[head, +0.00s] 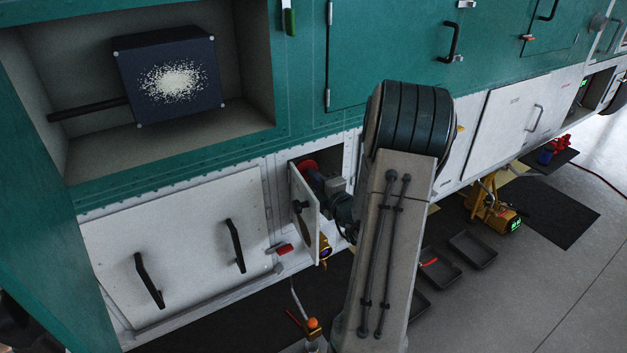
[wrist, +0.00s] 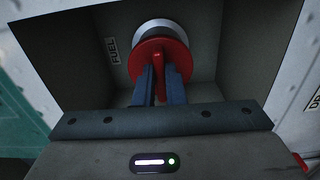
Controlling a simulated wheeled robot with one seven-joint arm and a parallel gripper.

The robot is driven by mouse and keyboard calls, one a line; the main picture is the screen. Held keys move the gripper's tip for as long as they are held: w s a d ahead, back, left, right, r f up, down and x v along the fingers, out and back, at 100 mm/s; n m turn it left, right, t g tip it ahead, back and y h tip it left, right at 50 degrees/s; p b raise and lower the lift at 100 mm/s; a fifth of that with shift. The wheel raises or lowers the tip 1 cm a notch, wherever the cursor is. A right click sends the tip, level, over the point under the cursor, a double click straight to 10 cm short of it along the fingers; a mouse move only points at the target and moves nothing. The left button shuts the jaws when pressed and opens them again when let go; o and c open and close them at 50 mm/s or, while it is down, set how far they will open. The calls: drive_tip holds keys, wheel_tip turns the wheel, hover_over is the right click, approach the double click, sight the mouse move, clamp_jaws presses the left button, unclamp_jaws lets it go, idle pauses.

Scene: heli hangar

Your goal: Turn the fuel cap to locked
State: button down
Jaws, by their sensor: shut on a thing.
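The red fuel cap (wrist: 145,58) sits on a pale round neck (wrist: 152,28) inside a grey recess, beside a label reading FUEL (wrist: 111,51) in the wrist view. A raised red grip bar (wrist: 158,68) crosses the cap and stands about upright in that view. My gripper (wrist: 159,76) has its two dark fingers on either side of this bar and is shut on it. In the head view the cap (head: 308,168) shows as a bit of red in the small open bay, with my gripper partly hidden by my arm. No lock marking is readable.
The small bay's open door (head: 304,205) stands out just left of my gripper. A white panel with black handles (head: 180,250) is further left. Black trays (head: 473,248) and a yellow unit (head: 495,212) are on the floor at right.

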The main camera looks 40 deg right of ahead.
drive_tip(key=c, duration=1.5)
unclamp_jaws()
drive_tip(key=s+b, duration=0.8)
drive_tip(key=s, duration=0.5)
drive_tip(key=shift+s+a, duration=0.35)
drive_tip(key=shift+a, duration=0.05)
